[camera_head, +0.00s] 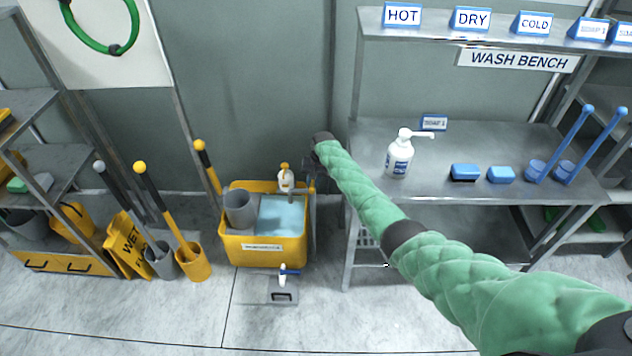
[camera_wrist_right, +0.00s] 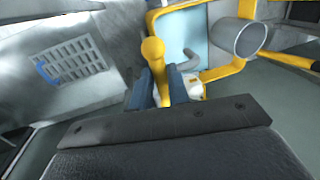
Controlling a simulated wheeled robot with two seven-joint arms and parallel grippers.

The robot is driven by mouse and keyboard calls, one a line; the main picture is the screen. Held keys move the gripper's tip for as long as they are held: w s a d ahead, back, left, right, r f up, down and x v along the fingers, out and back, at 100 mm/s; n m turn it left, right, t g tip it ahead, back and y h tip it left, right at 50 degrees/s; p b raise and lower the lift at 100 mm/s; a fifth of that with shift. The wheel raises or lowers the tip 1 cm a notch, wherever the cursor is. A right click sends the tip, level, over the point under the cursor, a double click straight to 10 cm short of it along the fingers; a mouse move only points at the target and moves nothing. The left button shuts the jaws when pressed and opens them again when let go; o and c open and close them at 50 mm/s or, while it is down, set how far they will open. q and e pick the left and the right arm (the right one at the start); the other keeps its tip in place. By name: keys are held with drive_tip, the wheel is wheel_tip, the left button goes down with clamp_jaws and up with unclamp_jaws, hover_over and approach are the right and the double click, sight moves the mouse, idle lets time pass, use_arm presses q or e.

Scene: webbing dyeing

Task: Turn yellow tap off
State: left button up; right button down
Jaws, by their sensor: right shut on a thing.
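The yellow tap (camera_head: 285,167) shows in the head view as a yellow top on a white body at the back of a yellow bucket (camera_head: 235,255) with pale blue liquid. In the right wrist view, the tap's yellow round-ended handle (camera_wrist_right: 153,50) stands between my fingers. My right gripper (camera_wrist_right: 164,88) is shut on this handle. In the head view, my right gripper (camera_head: 304,180) is at the right of the tap, small and partly hidden. A grey spout (camera_wrist_right: 190,57) shows beyond the handle in the wrist view. My left gripper is not in view.
A grey pot (camera_head: 240,208) sits in the bucket's left part. Yellow-topped poles (camera_head: 158,205) stand left of it. The wash bench (camera_head: 440,200), with a white pump bottle (camera_head: 399,158) on it, is at the right. The floor in front has a small dark-framed fixture (camera_head: 281,296).

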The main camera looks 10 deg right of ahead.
drive_tip(key=shift+w+r, duration=0.1)
drive_tip(key=shift+r, duration=0.05)
drive_tip(key=c, duration=1.3)
unclamp_jaws()
drive_tip(key=shift+c, duration=0.2)
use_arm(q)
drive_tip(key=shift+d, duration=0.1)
